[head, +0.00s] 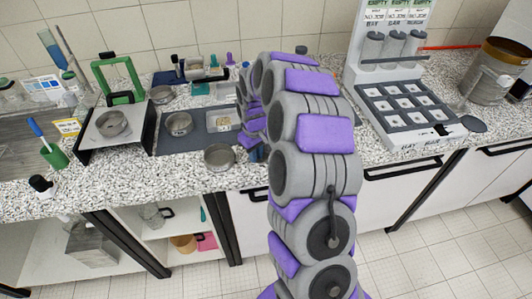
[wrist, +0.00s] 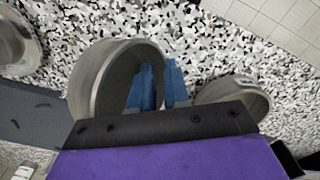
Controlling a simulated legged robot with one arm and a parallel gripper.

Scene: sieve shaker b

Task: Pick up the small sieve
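Several round metal sieves or pans are in view, and I cannot tell for certain which is the small sieve. In the head view, one round metal vessel (head: 219,157) lies near the counter's front edge, left of my gripper (head: 257,153), which is mostly hidden by my arm. In the wrist view, my gripper (wrist: 160,86) has two blue fingers with a narrow gap between them. They overlap the right side of a larger round metal vessel (wrist: 92,78). A smaller one (wrist: 262,102) is just to their right, partly hidden by my gripper's body. Contact is unclear.
Another sieve (head: 179,124) is on the dark mat (head: 200,140). A white rack with a grid tray (head: 400,110) stands right.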

